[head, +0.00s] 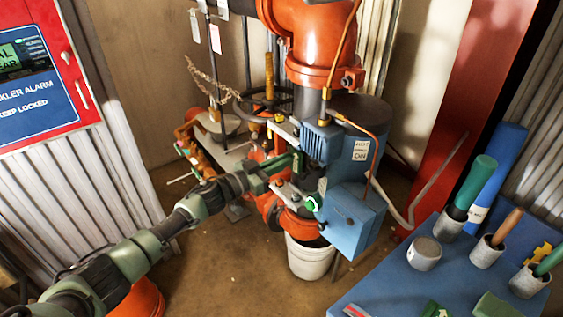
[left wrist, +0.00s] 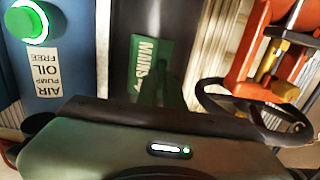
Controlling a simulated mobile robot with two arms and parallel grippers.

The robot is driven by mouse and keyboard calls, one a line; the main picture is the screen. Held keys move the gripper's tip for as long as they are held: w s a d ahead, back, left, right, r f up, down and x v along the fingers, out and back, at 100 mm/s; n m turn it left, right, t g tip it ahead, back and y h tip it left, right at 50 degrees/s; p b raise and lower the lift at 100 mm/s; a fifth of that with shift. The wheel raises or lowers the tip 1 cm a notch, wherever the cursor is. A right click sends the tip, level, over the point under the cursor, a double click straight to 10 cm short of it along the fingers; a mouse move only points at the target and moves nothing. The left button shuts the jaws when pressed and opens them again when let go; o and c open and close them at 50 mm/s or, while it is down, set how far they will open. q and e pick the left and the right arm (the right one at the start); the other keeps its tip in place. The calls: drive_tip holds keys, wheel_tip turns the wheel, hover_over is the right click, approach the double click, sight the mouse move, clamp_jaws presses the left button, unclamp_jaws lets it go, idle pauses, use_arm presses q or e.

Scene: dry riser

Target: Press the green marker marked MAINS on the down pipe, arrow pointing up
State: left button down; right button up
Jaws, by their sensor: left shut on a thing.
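My left gripper (head: 280,172) is at the pump set in the middle of the head view, shut on the green marker (head: 298,160). In the left wrist view the marker (left wrist: 152,72) shows white MAINS lettering running along its length and a small white mark at the lower end. Its near end is hidden behind the dark jaw. The dark grey down pipe (head: 311,106) comes down from the orange elbow. In the left wrist view the marker is in front of the dark pipe (left wrist: 140,20); I cannot tell whether they touch. My right gripper is not in view.
A blue motor and box (head: 348,222) with a lit green button (head: 311,205) stand right beside the gripper. A black handwheel (head: 262,100) is behind. A white bucket (head: 311,258) is below. The blue table (head: 395,285) at lower right holds cups and tools.

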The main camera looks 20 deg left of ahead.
use_arm(q)
drive_tip(key=shift+w+d, duration=0.25)
drive_tip(key=shift+w, duration=0.1)
idle(0.8)
idle(0.4)
drive_tip(key=c, duration=1.5)
unclamp_jaws()
drive_tip(key=shift+o, duration=0.2)
